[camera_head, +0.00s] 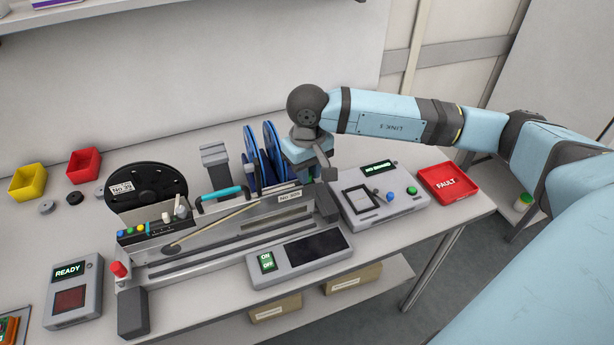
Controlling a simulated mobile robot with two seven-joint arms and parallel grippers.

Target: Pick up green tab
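My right gripper (319,166) points down over the right end of the feeder (240,215), close to the blue reels (262,155). Its fingers are small and partly hidden, so I cannot tell whether they are open or shut or hold anything. A small green patch (304,177) shows right beside the fingers at the feeder's end. It may be the green tab, but most of it is hidden. A teal handle (222,193) lies on top of the feeder. My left gripper is not in view.
A black reel (146,188) stands at the feeder's left. A grey console (378,203) and a red FAULT tray (450,182) are on the right. A READY box (72,291), a yellow bin (27,182) and a red bin (84,165) are on the left.

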